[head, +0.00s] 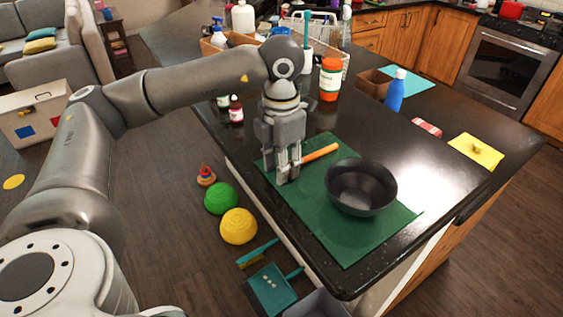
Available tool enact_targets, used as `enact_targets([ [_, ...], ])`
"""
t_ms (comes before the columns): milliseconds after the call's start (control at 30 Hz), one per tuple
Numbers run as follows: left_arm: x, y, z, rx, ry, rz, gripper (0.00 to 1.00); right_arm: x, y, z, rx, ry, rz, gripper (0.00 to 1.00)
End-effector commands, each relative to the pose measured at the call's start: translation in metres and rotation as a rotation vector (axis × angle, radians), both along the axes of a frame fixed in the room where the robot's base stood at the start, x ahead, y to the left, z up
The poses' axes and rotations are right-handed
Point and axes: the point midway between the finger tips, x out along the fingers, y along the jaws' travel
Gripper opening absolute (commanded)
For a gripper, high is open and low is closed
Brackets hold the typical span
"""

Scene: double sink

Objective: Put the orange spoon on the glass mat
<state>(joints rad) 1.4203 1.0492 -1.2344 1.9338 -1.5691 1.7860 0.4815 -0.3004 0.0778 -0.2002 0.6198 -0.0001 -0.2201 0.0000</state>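An orange spoon (321,153) shows as an orange bar over the back part of the green mat (345,239), which looks like the glass mat. Its left end meets the fingers of my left gripper (288,174) and is hidden there. The gripper points down over the mat's left back part, fingers close together. I cannot tell whether they grip the spoon, or whether the spoon touches the mat. A dark bowl (361,187) stands on the mat to the right of the gripper. My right gripper is not in view.
Behind stand an orange-and-white bottle (330,79), a small dark red bottle (236,110) and a blue bottle (395,91). A yellow cloth-like item (476,151) lies at the right. The mat's front is clear. The dark counter's left edge runs close to the gripper.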

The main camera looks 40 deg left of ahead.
Motion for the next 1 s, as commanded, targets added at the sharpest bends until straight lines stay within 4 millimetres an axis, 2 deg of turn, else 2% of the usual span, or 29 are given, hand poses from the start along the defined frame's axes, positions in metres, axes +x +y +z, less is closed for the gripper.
enact_targets([
  [33,0.0,0.0,0.0,0.0,0.0,0.0,0.38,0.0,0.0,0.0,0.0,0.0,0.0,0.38],
  [167,0.0,0.0,0.0,0.0,0.001,0.0,0.53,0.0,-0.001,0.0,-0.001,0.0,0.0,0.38],
  [467,0.0,0.0,0.001,0.0,0.001,0.0,0.53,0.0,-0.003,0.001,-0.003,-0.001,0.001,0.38],
  [567,0.0,0.0,0.005,0.0,0.001,0.0,0.53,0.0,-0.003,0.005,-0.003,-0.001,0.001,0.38],
  [633,0.001,0.0,0.01,-0.001,-0.003,0.0,0.53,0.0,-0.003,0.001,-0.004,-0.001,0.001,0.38],
  [767,0.001,-0.001,0.035,-0.002,-0.005,-0.001,0.53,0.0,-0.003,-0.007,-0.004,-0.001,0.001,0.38],
  [933,0.001,-0.001,0.078,-0.002,-0.005,-0.002,0.53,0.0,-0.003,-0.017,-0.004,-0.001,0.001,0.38],
  [1000,0.0,0.0,0.091,0.001,-0.004,0.0,0.53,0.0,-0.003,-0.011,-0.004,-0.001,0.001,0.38],
])
